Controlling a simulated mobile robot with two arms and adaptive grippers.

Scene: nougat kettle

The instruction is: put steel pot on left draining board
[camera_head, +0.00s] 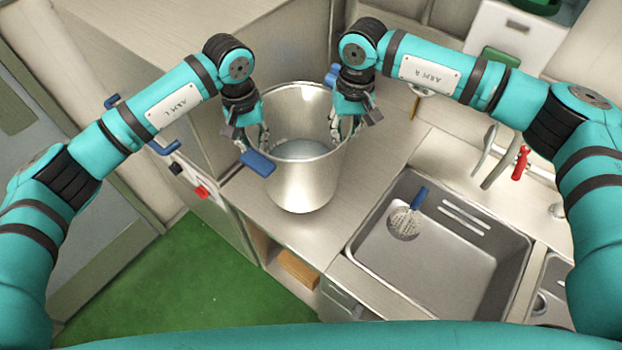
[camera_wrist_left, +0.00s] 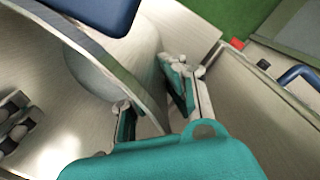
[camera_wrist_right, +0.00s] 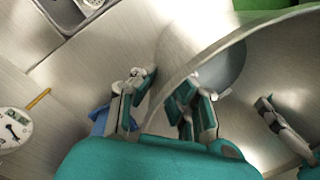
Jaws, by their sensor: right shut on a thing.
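The steel pot (camera_head: 305,185) is upright at the middle of the head view, over the steel surface (camera_head: 385,150) left of the sink. I cannot tell whether its base touches that surface. One blue handle (camera_head: 258,163) shows at its front left. My left gripper (camera_head: 252,140) is at the pot's left rim, its fingers open on either side of the wall, as the left wrist view (camera_wrist_left: 152,85) shows. My right gripper (camera_head: 345,132) is shut on the pot's right wall; the rim passes between its fingers in the right wrist view (camera_wrist_right: 162,88). The far base is hidden.
A sink (camera_head: 440,250) lies to the right, with a blue-handled skimmer (camera_head: 404,222) in it. A red-handled tap part (camera_head: 521,160) stands behind the sink. A tall steel cabinet (camera_head: 180,75) stands behind and left. A round dial (camera_wrist_right: 14,127) shows in the right wrist view.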

